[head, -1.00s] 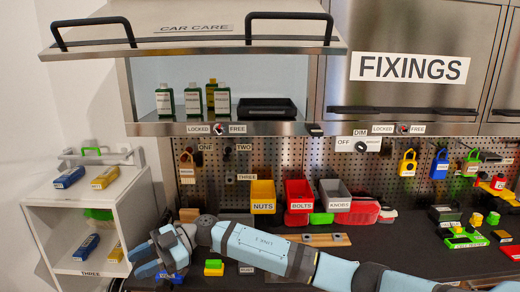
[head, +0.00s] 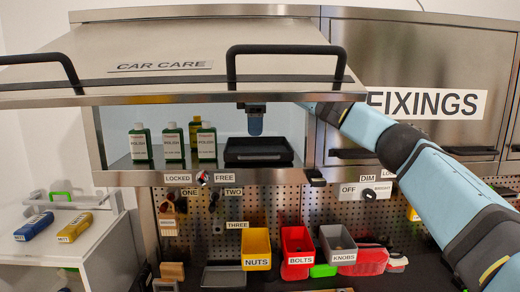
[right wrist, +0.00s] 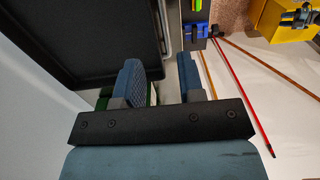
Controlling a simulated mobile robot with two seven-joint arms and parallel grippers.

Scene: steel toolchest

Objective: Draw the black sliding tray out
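The black sliding tray (head: 258,152) sits on the shelf of the open CAR CARE cabinet, right of the bottles. My right gripper (head: 255,128) points down just above the tray's back part, apart from it as far as the head view shows. In the right wrist view the tray (right wrist: 90,45) fills the upper left, and the two blue fingers (right wrist: 160,78) stand apart with a gap between them. I cannot tell whether a finger touches the tray. My left gripper is not in view.
Several green polish bottles (head: 173,146) stand left of the tray. The raised CAR CARE door (head: 190,65) overhangs the cabinet and hides part of my right arm. Yellow (head: 256,246), red and grey bins hang below. The FIXINGS cabinet (head: 425,100) is closed.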

